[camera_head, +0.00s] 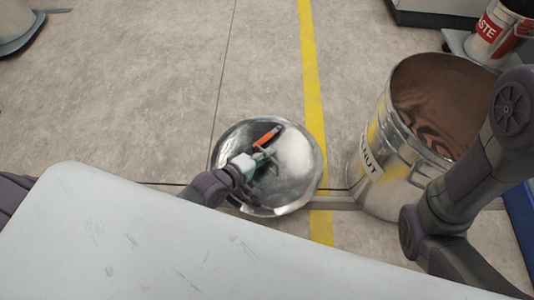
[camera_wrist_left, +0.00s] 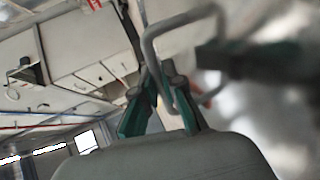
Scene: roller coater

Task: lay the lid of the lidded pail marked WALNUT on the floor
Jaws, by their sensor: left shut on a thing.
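The round shiny metal lid (camera_head: 297,150) is off the pail, left of it, over the floor near the yellow line. I cannot tell whether it touches the floor. My left gripper (camera_head: 262,162) is shut on the lid's handle. In the left wrist view the grey handle loop (camera_wrist_left: 151,46) runs between the teal fingers (camera_wrist_left: 172,100), and the bright lid is blurred at the right. The metal pail (camera_head: 378,130) stands open at the right with brown content; its label shows only "NUT", the rest is hidden. My right arm crosses in front of the pail; its gripper is out of view.
An orange and dark item (camera_head: 266,135) shows against the lid; I cannot tell whether it lies on it. A pale worktop (camera_head: 180,235) fills the near side. Bare floor (camera_head: 150,90) is free at the left. A white and red bucket (camera_head: 489,33) stands at the back right.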

